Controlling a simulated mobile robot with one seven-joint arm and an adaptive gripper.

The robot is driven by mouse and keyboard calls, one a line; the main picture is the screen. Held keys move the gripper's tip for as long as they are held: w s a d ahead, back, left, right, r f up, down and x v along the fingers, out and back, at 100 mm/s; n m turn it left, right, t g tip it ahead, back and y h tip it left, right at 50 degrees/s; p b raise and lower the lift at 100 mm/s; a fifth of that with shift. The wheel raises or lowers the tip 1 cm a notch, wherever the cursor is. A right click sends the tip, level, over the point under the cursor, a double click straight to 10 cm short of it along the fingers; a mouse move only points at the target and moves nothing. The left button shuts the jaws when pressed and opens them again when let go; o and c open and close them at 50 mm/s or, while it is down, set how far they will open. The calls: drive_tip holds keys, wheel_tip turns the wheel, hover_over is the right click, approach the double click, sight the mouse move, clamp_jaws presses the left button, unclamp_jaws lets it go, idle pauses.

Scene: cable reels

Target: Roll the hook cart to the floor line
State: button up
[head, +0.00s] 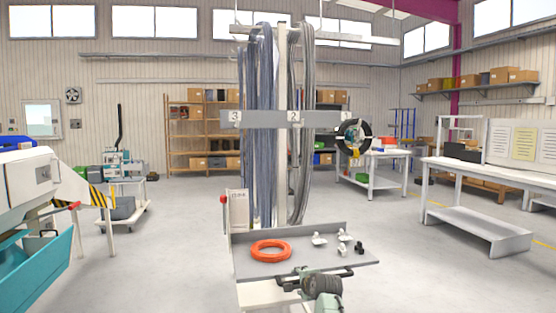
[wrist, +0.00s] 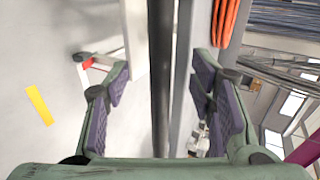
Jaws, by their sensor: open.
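The hook cart stands in the middle of the head view, with grey-blue cable hanks (head: 265,120) hanging from its tall post. A grey crossbar (head: 262,119) carries number plates, and a grey tray (head: 290,263) is below. The cart's dark handle bar (head: 345,272) is at the tray's near side. My gripper (head: 312,278) is at this bar. In the wrist view the bar (wrist: 161,60) runs between the open fingers of my gripper (wrist: 162,80), with gaps on both sides. A yellow floor mark (wrist: 39,104) shows left; I cannot tell if it is the floor line.
An orange ring (head: 271,251) and small white fittings (head: 320,240) lie on the tray. A teal-and-white machine (head: 35,260) stands at left and a white workbench (head: 480,180) at right. A yellow line (head: 433,203) runs by the bench. Open grey floor lies between.

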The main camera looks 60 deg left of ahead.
drive_tip(key=shift+d+r, duration=0.1)
drive_tip(key=p+v, duration=0.7)
drive_tip(key=p, duration=0.1)
drive_tip(key=shift+d, duration=0.35)
drive_tip(key=shift+s+r, duration=0.1)
idle(0.4)
